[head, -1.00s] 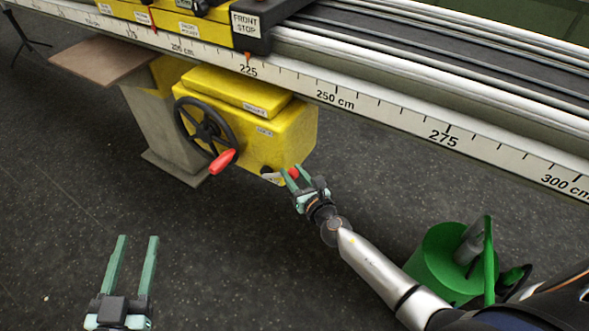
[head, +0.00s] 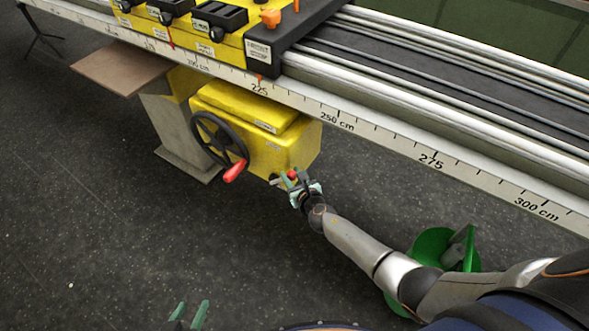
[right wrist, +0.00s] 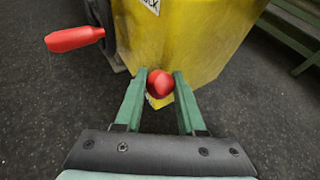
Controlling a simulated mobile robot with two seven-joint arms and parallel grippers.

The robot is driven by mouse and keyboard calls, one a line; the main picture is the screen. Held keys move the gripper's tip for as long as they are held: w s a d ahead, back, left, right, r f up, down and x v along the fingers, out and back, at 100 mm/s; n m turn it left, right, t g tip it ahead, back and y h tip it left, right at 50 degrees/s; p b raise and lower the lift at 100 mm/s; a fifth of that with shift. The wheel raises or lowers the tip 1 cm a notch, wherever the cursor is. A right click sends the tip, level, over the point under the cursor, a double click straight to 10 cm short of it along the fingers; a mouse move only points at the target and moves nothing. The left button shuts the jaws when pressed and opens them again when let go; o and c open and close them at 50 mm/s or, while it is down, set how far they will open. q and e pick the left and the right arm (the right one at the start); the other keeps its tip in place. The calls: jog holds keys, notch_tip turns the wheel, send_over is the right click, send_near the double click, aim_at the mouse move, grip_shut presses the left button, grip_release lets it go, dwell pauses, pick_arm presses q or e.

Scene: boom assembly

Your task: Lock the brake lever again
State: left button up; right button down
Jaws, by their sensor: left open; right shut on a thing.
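The brake lever's red knob (head: 293,175) is at the lower front of the yellow brake box (head: 255,143). The knob also shows in the right wrist view (right wrist: 160,83), between my green fingertips. My right gripper (head: 288,178) is shut on it. The lever's grey arm is mostly hidden, so its exact angle is hard to tell. My left gripper (head: 191,308) is open and empty above the floor at the bottom edge of the head view, with only its fingertips showing.
A black handwheel (head: 213,135) with a red crank handle (head: 235,171) is left of the lever. The long rail with a centimetre scale (head: 380,140) runs above the box. A green cylindrical object (head: 432,243) stands behind my right arm.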

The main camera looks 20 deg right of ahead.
pick_arm(q)
jog(key=shift+a+r+p, duration=0.25)
jog(key=shift+r+p, duration=0.1)
jog(key=shift+r, duration=0.15)
pick_arm(e)
jog(key=shift+w+a+r, duration=0.2)
pick_arm(q)
jog(key=shift+f, duration=0.1)
pick_arm(e)
jog(key=c, duration=0.5)
grip_release()
jog(key=shift+d, duration=0.1)
jog(key=shift+s+r+p, duration=0.2)
jog(key=shift+s+p, duration=0.2)
jog(key=shift+s, duration=0.1)
pick_arm(q)
jog(key=shift+n+y, duration=0.3)
jog(key=shift+y, duration=0.1)
jog(key=r+p, duration=0.1)
jog(key=a+r+p, duration=0.1)
jog(key=p, duration=0.1)
jog(key=s+a+r+p, duration=0.1)
jog(key=r+p, duration=0.1)
jog(key=shift+r, duration=0.1)
pick_arm(e)
jog(key=v, duration=1.1)
jog(key=shift+s+r, duration=0.2)
